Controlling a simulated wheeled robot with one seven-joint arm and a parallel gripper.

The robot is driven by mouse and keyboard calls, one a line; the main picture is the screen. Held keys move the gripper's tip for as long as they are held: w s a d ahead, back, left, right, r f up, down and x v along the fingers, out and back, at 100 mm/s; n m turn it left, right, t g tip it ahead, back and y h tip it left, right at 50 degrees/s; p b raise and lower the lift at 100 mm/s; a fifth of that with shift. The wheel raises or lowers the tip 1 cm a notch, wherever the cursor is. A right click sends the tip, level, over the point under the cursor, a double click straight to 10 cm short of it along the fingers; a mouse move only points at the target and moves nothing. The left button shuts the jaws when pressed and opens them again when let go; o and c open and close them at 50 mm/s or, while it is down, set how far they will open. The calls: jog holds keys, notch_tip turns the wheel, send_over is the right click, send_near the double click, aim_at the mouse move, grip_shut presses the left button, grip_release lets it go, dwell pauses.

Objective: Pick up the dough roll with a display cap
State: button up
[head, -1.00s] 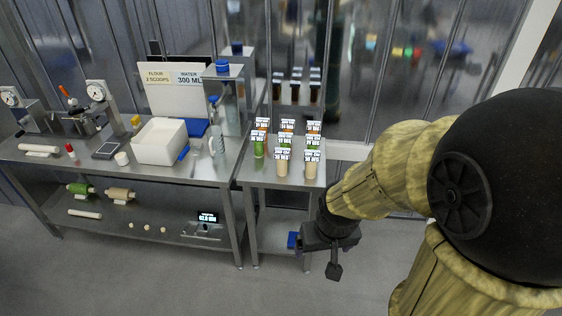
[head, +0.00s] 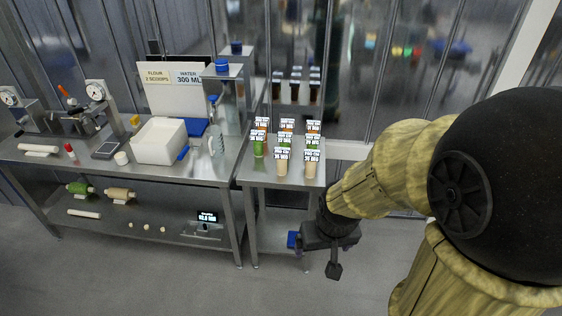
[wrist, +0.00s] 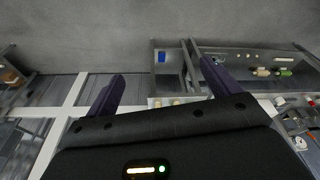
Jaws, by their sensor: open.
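Several dough rolls with white display caps stand upright in rows on the small steel table (head: 250,173) in the head view. Two tan rolls, a left one (head: 281,168) and a right one (head: 310,170), are at the front; a green roll (head: 258,149) stands behind to the left. The cap text is too small to read surely. My gripper (head: 334,262) is in front of the table's right side, below its top and apart from the rolls. In the wrist view my gripper (wrist: 160,86) is open, its dark fingers wide apart with nothing between them.
A long steel bench (head: 100,165) to the left carries a white bin (head: 159,142), a scale and bottles. Its lower shelf holds more rolls and a display device (head: 207,217). A blue object (head: 292,240) is low by the small table. A glass wall stands behind; floor in front is clear.

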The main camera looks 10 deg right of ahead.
jog(key=b+x, duration=0.2)
jog(key=s+b+x, duration=0.1)
jog(key=b+x, duration=0.1)
jog(key=b, duration=0.1)
jog(key=shift+w+f, duration=0.1)
jog(key=shift+f, duration=0.4)
